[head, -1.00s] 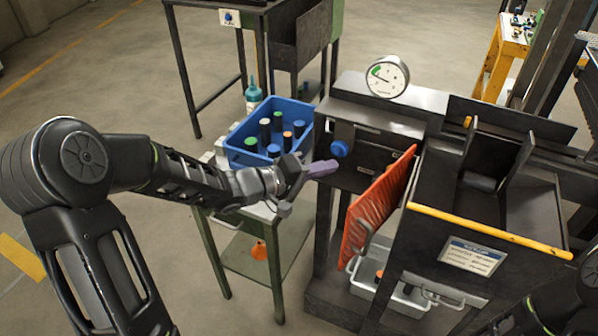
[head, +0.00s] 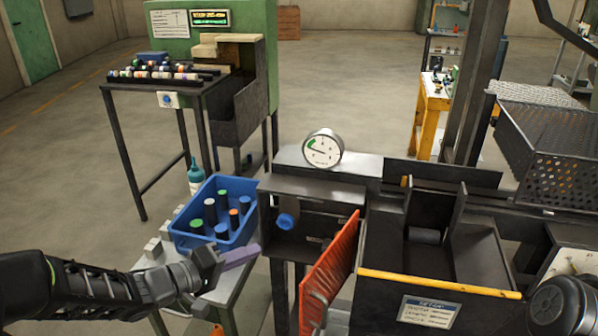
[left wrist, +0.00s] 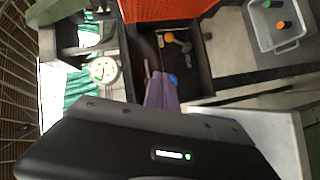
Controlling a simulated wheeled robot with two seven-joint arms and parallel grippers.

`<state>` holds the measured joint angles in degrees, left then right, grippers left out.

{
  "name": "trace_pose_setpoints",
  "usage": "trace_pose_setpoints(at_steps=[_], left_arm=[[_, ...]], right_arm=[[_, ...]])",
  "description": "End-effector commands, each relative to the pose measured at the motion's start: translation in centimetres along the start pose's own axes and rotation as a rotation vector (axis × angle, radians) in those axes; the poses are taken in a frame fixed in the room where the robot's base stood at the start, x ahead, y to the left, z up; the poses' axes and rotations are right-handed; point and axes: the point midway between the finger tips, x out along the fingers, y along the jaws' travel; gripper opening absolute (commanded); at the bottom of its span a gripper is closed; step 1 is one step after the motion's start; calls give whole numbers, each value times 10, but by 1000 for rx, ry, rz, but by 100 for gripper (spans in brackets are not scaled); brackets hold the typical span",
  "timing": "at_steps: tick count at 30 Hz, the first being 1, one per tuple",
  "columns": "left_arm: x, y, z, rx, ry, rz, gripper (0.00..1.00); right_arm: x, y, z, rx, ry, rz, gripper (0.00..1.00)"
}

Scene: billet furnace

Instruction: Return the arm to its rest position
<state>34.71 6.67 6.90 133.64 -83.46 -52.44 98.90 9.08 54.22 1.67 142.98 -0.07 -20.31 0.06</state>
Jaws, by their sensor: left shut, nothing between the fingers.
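My left gripper (head: 238,258) is in the lower left of the head view, with its arm coming in from the left. Its purple-tinted fingers are shut with nothing between them. They point right, in front of the blue bin and short of the dark machine front with the blue knob (head: 285,221). In the left wrist view the purple fingers (left wrist: 162,92) show in front of the dark opening of the machine. Part of my right arm shows at the lower right edge of the head view; its gripper is out of frame.
A blue bin (head: 245,232) with several capped cylinders stands on a small table beside my left gripper. An orange-red ribbed panel (head: 328,272) hangs at the machine's front. A pressure gauge (head: 322,149) sits on top. A yellow-edged hopper (head: 440,282) is right. Open floor lies behind.

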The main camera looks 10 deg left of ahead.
Motion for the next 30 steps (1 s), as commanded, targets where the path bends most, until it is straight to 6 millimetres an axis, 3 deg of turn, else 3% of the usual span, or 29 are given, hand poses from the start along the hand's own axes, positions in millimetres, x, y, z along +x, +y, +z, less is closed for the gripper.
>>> trace_pose_setpoints(at_steps=[5,9,11,14,17,21,24,27,30], left_arm=[[0,-3,-2,96,5,-13,0],[-2,-18,-21,269,86,-81,0],[-4,-35,-32,335,136,-147,0],[1,-86,-28,407,163,-300,0],[12,-153,17,427,71,-479,0],[16,-222,111,400,-157,-651,0],[9,-254,187,357,-339,-730,0],[-6,-273,258,294,-499,-789,0],[-21,-283,313,229,-608,-833,0]], right_arm=[[0,0,0,0,0,0,36],[0,0,0,0,0,0,36],[0,0,0,0,0,0,36],[0,0,0,0,0,0,36],[0,0,0,0,0,0,36],[0,0,0,0,0,0,36],[0,0,0,0,0,0,36],[0,0,0,0,0,0,36],[0,0,0,0,0,0,36]])
